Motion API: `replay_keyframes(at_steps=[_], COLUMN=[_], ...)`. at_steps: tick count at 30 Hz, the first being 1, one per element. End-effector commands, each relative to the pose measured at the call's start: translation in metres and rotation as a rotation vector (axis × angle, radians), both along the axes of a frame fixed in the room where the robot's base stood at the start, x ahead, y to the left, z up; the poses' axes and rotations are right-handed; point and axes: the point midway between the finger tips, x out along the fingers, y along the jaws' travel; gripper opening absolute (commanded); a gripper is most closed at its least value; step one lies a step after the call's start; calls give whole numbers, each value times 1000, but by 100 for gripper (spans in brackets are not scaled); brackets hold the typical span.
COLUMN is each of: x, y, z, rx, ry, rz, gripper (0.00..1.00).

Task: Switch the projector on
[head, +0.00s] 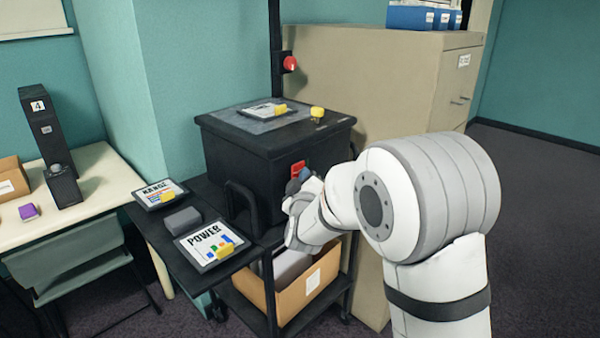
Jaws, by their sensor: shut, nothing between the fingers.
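The projector (228,160) looks like a black box with a grey top plate and a dark upright post behind it. It stands on a black cart. A red switch (298,167) shows on its right front face. My gripper (293,187) is shut and empty, just in front of that face, close below the red switch. Its wrist hides part of the face, and I cannot tell whether the fingertips touch it. Whether the switch is on or off cannot be told.
A side shelf (160,228) holds a "POWER" card (210,241), another card (159,193) and a grey block (183,220). A red button (290,63) is on the post. A cardboard box (310,290) sits below. A beige cabinet (390,80) stands close behind. Floor at right is clear.

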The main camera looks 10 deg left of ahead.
Motion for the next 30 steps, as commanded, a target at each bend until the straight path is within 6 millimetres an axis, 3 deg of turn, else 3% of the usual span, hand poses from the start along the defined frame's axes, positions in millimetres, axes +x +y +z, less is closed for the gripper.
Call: replay_keyframes(at_steps=[21, 30], x=[3, -4], y=[4, -5], z=[0, -1], rx=[-1, 0], ry=[0, -1], rz=[0, -1], gripper=[0, 0])
